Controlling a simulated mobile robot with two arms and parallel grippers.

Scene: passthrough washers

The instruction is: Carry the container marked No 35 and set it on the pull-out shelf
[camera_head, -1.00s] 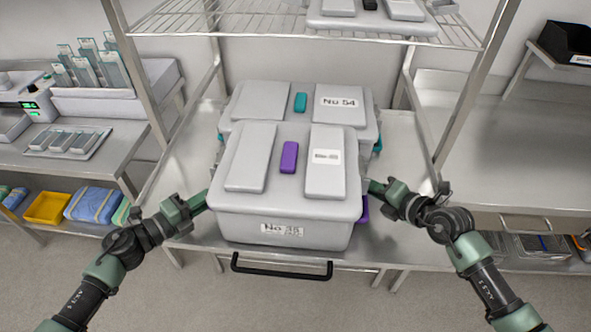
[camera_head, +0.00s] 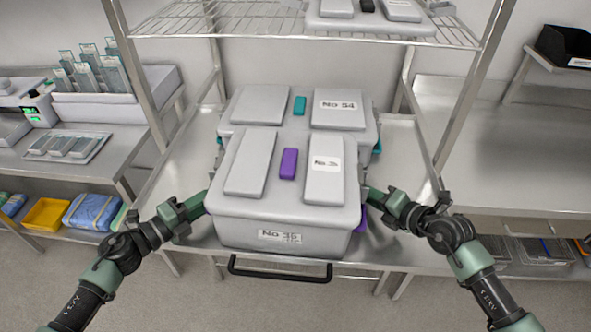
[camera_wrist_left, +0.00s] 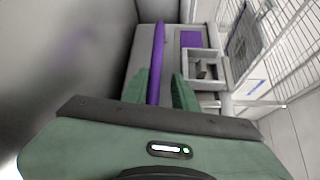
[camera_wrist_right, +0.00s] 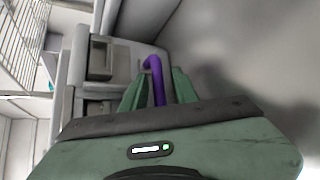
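The grey container marked No 35 (camera_head: 280,237) has a lid with two raised panels and a purple latch. It is at the front of the metal shelf in the head view, level as far as I can see. My left gripper (camera_head: 205,201) is at its left side, with the fingers on either side of a purple handle bar (camera_wrist_left: 158,55) in the left wrist view. My right gripper (camera_head: 367,195) is at its right side, its fingers around a purple handle (camera_wrist_right: 155,75) in the right wrist view. The pull-out shelf (camera_head: 400,245) is beneath, with a black handle (camera_head: 281,269) at its front.
A similar container marked No 54 (camera_head: 338,105) with teal latches stands right behind. A wire shelf (camera_head: 250,25) hangs above between metal posts. Side benches stand left (camera_head: 90,150) and right (camera_head: 510,180). Bare shelf surface shows at both sides.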

